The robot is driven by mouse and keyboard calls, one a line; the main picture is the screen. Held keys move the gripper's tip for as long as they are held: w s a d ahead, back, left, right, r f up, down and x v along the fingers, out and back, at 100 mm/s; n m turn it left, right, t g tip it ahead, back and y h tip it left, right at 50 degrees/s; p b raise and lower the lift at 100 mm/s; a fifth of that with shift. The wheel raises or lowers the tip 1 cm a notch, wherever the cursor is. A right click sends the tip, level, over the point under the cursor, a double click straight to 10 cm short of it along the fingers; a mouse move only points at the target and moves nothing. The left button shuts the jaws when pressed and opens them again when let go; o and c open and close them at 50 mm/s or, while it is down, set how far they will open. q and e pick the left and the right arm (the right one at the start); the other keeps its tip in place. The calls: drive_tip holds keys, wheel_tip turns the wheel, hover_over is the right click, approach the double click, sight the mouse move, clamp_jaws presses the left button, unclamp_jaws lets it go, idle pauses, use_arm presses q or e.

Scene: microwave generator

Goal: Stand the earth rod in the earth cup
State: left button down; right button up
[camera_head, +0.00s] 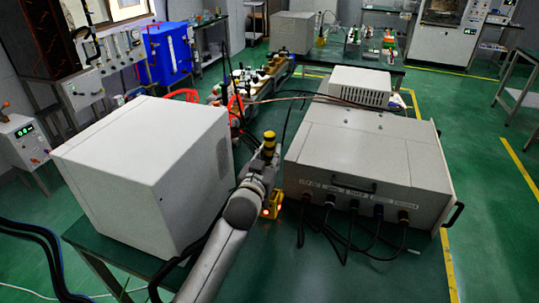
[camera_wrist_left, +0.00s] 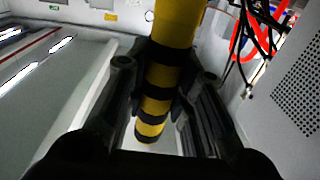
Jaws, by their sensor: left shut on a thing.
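The earth rod, banded yellow and black, shows in the head view (camera_head: 269,143) and fills the middle of the left wrist view (camera_wrist_left: 170,50). My left gripper (camera_head: 262,166) is shut on it, with one dark finger on each side of the rod in the wrist view (camera_wrist_left: 165,80). In the head view the rod's top sticks up above the gripper; its lower part is hidden behind my arm. A small yellow object with a glowing light (camera_head: 273,205) sits just right of my wrist; I cannot tell whether it is the earth cup. My right gripper is not in view.
A large white box (camera_head: 140,170) stands left of my arm, and a wide grey unit (camera_head: 365,160) with front cables stands to the right. The gap between them is narrow. Red and black cables (camera_head: 236,105) lie beyond.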

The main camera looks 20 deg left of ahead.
use_arm(q)
drive_tip(key=c, duration=1.2)
unclamp_jaws()
drive_tip(key=shift+o, duration=0.2)
drive_tip(key=s, duration=1.2)
